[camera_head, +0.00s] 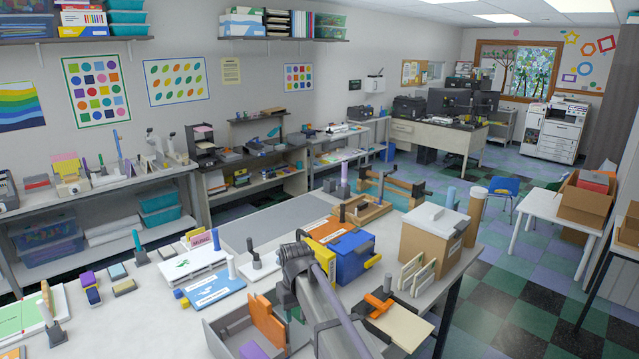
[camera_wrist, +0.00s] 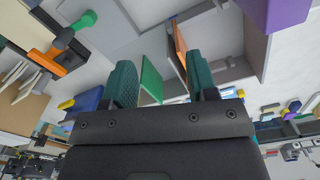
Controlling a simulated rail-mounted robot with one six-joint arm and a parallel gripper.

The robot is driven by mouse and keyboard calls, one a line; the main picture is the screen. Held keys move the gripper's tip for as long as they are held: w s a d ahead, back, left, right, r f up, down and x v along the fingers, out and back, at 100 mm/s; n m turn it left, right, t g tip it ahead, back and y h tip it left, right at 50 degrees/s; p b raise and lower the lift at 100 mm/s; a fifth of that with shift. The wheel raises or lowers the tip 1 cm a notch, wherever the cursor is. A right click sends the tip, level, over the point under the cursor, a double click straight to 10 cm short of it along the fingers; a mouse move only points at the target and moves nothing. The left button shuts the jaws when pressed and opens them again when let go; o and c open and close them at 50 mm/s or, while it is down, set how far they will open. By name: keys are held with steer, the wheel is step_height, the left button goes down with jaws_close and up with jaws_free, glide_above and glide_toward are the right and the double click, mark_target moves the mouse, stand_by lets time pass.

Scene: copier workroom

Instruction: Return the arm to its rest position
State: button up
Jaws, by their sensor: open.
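My gripper (camera_wrist: 160,82) shows in the wrist view with its two dark green fingers spread apart and nothing gripped between them. Past the fingertips lies a grey open tray (camera_wrist: 225,68) with an upright orange panel (camera_wrist: 178,45) and a green panel (camera_wrist: 151,80). In the head view my dark arm reaches in from the bottom, over the worktable beside the same grey tray (camera_head: 222,338). The fingers cannot be made out clearly in the head view.
A blue bin (camera_head: 350,258), a cardboard box with a white lid (camera_head: 430,245) and an orange-and-black tool (camera_head: 380,303) crowd the table near my arm. The table's front left (camera_head: 130,325) is mostly bare.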

steer(key=s+d+f+m+b, duration=0.2)
steer(key=s+d+f+b, duration=0.1)
steer(key=s+d, duration=0.7)
steer(key=s+d+f+m+b, duration=0.3)
steer(key=s+d, duration=0.7)
steer(key=d, duration=0.4)
steer(key=shift+s+d+f+m, duration=0.3)
steer(key=shift+s+d+f, duration=0.1)
steer(key=shift+f, duration=0.3)
